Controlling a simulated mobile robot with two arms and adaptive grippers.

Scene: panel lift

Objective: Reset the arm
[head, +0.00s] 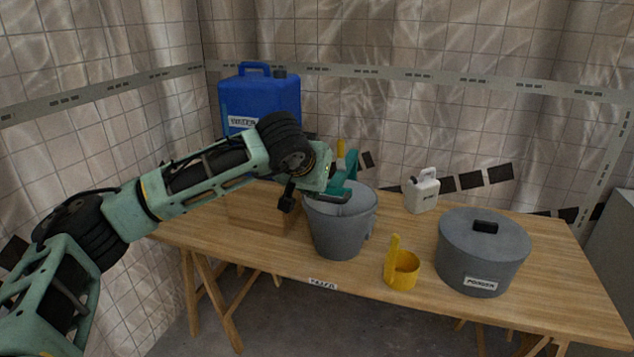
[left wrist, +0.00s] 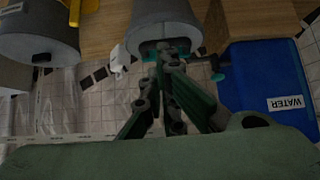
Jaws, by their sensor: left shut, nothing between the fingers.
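My left arm reaches in from the left in the head view. Its gripper (head: 344,192) is over the rim of the grey bucket (head: 338,232). In the left wrist view the gripper's dark green fingers (left wrist: 165,54) come together with nothing between them, and the bucket (left wrist: 160,14) shows just beyond. Whether the fingers touch the bucket I cannot tell. My right gripper is in neither view.
A blue water container (head: 259,98) stands behind my wrist on a wooden box (head: 262,212). On the table (head: 400,312) are a yellow measuring cup (head: 404,273), a white jug (head: 422,192) and a lidded grey pot labelled powder (head: 480,255). The front right is bare.

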